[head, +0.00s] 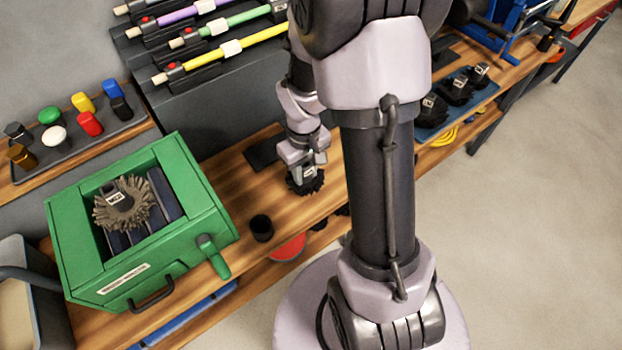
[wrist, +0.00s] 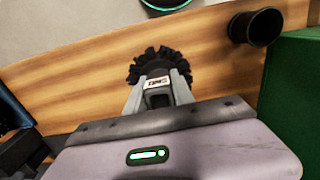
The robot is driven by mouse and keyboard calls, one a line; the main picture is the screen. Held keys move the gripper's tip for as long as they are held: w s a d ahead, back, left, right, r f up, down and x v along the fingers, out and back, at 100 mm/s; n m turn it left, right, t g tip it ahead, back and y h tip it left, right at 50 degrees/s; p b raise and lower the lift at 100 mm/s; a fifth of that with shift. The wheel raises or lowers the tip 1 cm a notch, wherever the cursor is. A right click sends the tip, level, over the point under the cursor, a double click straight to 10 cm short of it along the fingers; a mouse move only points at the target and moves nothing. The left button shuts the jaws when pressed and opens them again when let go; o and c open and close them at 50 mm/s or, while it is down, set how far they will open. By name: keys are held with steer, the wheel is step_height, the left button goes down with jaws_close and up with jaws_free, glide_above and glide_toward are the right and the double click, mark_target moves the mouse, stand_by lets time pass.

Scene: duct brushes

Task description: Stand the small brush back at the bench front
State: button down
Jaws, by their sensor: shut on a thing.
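The small brush (head: 306,184) has dark bristles and a grey block top with a pale label. In the head view it is at the bench (head: 325,203), toward the front edge. My gripper (head: 307,163) is shut on its block from above. In the wrist view the brush (wrist: 160,62) sits between the two fingers of my gripper (wrist: 158,88), bristles pointing away from me. The brush looks upright and very close to the wood. I cannot tell whether its bristles touch the bench.
A black cup (head: 262,228) stands left of the brush, beside a green box (head: 215,222) holding a larger brush (head: 122,204). A dark pad (head: 264,153) lies behind. Several dark brushes (head: 458,88) stand on a blue tray at right. Bare wood lies between cup and brush.

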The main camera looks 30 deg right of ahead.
mark_target(305, 179)
step_height(305, 179, down, 3)
steer(key=shift+f+b, duration=0.15)
steer(key=shift+b, duration=0.45)
steer(key=shift+r, duration=0.2)
steer(key=c, duration=1.5)
jaws_free()
steer(key=shift+f, duration=0.2)
steer(key=o, duration=0.4)
steer(key=shift+r, duration=0.15)
